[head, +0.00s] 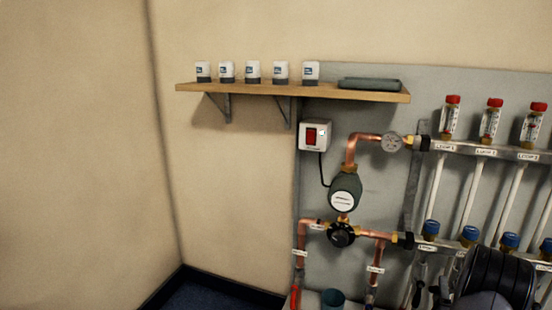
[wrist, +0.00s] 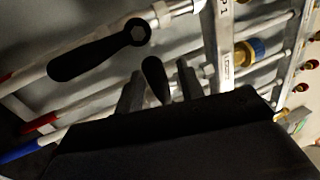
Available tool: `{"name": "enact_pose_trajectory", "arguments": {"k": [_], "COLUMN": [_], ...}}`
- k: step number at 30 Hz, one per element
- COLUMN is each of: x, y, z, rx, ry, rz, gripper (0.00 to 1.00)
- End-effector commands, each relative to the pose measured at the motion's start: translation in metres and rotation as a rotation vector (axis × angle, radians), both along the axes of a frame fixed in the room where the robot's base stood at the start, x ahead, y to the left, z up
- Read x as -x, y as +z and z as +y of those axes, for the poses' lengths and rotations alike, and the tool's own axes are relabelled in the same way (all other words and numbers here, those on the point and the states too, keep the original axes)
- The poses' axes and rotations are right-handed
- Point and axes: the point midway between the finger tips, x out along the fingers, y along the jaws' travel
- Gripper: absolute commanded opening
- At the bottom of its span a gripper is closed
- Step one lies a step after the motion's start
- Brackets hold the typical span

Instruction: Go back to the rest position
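My gripper (wrist: 158,88) shows in the wrist view as a large dark body at the bottom with two dark fingers standing apart. A black lever handle (wrist: 155,78) shows between the fingers with space on both sides; I cannot tell how far beyond them it lies. A second black lever handle (wrist: 95,52) with a hex nut lies to the upper left. In the head view a black part of my arm covers the lower right in front of the manifold, and my fingers do not show there.
The manifold has an upper bar (head: 480,149) with red-capped flow meters and a lower row of blue caps (head: 470,233). A pump (head: 345,190) and red switch box (head: 314,135) are left of it. A wooden shelf (head: 230,92) holds several white-and-black pots. The left wall area is clear.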

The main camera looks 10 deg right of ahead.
Motion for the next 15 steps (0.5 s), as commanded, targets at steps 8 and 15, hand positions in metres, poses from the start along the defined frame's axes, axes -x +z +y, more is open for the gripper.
{"name": "enact_pose_trajectory", "arguments": {"k": [8,15], "x": [0.002,0.026], "y": [0.0,-0.005], "z": [0.001,0.015], "rx": [-0.01,-0.03], "ry": [0.0,-0.003], "rz": [-0.006,-0.016], "gripper": [0.37,0.37]}}
